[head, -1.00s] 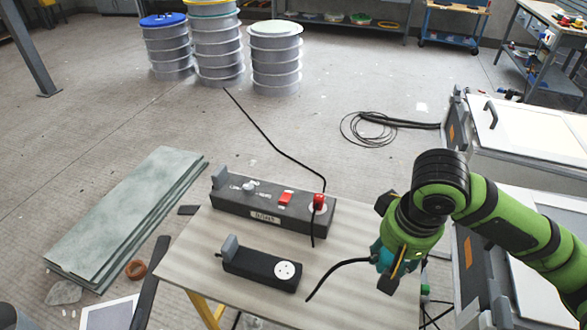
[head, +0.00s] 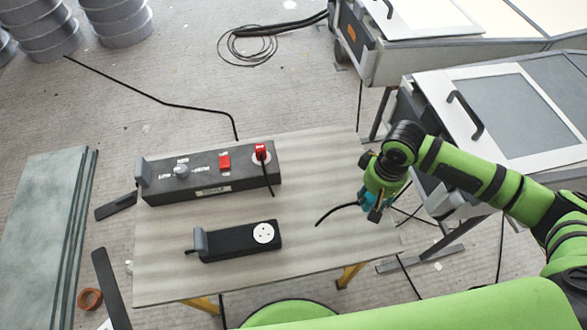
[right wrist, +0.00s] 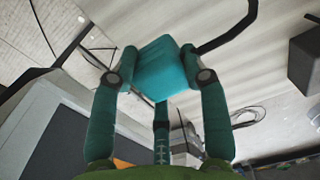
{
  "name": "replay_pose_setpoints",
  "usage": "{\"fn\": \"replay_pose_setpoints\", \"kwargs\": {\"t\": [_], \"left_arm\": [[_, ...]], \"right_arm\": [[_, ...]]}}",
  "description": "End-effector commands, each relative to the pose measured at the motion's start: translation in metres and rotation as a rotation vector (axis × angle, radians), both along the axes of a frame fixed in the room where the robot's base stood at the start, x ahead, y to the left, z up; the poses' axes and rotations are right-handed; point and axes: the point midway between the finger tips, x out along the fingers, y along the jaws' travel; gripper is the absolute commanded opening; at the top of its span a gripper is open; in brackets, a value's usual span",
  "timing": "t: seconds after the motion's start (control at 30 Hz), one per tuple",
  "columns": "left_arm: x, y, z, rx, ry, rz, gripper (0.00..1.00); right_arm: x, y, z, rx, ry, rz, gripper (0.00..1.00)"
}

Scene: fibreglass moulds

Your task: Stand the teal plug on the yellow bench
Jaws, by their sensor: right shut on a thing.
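The teal plug (right wrist: 160,68) is a small block with a black cable at its upper right. My right gripper (right wrist: 161,76) is shut on it, one finger on each side. In the head view my right gripper (head: 372,206) is over the right edge of the yellow bench (head: 315,170), which has a pale striped top and yellow legs. The plug is hard to tell from the teal fingers there, but its cable (head: 337,211) curves left over the bench top. I cannot tell whether the plug touches the bench. My left gripper is not in view.
A long dark power box (head: 212,185) with a knob, a red switch and a red plug (head: 261,152) stands at the bench's back. A short black socket block (head: 238,242) with a white outlet sits in front. The bench top between them and my gripper is clear. Grey cabinets (head: 510,120) stand right.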

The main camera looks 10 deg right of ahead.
Motion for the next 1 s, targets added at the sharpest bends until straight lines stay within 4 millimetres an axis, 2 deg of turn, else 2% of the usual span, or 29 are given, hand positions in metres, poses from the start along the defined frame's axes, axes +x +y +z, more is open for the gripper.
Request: {"fn": "replay_pose_setpoints", "kwargs": {"t": [0.17,0.37,0.8,1.0], "left_arm": [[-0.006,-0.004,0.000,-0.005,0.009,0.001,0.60],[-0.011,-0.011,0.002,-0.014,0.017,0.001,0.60],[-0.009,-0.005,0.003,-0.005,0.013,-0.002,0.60],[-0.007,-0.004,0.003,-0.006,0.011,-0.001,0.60]], "right_arm": [[0.000,-0.001,-0.003,-0.001,0.001,0.000,0.12],[-0.001,0.000,-0.036,0.000,0.005,-0.002,0.13],[-0.001,-0.001,-0.092,-0.002,0.003,-0.001,0.13],[0.000,0.000,-0.101,0.000,0.000,0.001,0.13]]}}
